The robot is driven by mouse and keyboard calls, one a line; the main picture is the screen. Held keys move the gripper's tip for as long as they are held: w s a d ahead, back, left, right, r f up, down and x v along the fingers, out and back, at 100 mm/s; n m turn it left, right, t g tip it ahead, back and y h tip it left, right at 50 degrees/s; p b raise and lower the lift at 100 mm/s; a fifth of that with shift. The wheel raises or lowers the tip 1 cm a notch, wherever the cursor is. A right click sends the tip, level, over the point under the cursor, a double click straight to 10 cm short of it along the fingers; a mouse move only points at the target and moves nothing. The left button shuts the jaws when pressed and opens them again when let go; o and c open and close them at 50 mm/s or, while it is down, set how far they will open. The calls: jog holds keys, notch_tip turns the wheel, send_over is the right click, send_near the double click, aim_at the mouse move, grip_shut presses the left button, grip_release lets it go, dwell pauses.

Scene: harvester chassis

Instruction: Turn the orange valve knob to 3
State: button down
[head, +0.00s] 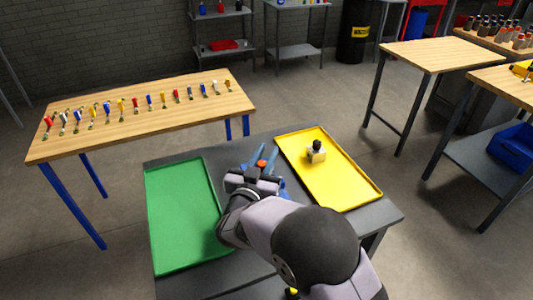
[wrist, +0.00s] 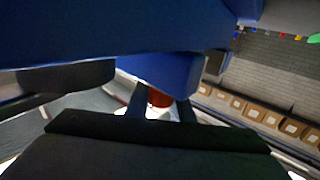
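The orange valve knob (head: 262,163) shows as a small orange spot just beyond my gripper, above the grey table. Blue parts (head: 283,188) show around it, partly hidden by my gripper. In the wrist view the orange-red knob (wrist: 158,97) lies between the two dark fingers of my gripper (wrist: 160,108), close under a large blue body (wrist: 165,68). Whether the fingers touch the knob cannot be told. The knob's markings and the number 3 cannot be seen.
A green tray (head: 157,215) lies left on the grey table and a yellow tray (head: 365,193) right, with a small black-and-cream object (head: 316,152) on it. A wooden table (head: 140,124) with several coloured items stands behind left. Wooden benches (head: 430,55) stand right.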

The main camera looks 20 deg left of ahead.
jog(key=shift+d+r+m+h+p, duration=0.1)
jog(key=shift+m+h+p, duration=0.15)
jog(key=shift+m+h, duration=0.25)
jog(key=shift+d+r+m+h+p, duration=0.1)
jog(key=shift+m+h+p, duration=0.15)
jog(key=shift+h, duration=0.45)
jog(key=shift+d+f+m+g+h, duration=0.1)
jog(key=shift+d+m+g+h, duration=0.15)
jog(key=shift+m+h, duration=0.75)
jog(key=shift+d+m+g+h, duration=0.15)
jog(key=shift+d+m+h, duration=0.3)
jog(key=shift+h, duration=0.85)
jog(key=shift+a, duration=0.1)
jog(key=c, duration=1.5)
grip_release()
jog(key=shift+c, duration=0.2)
notch_tip(320, 180, up, 10)
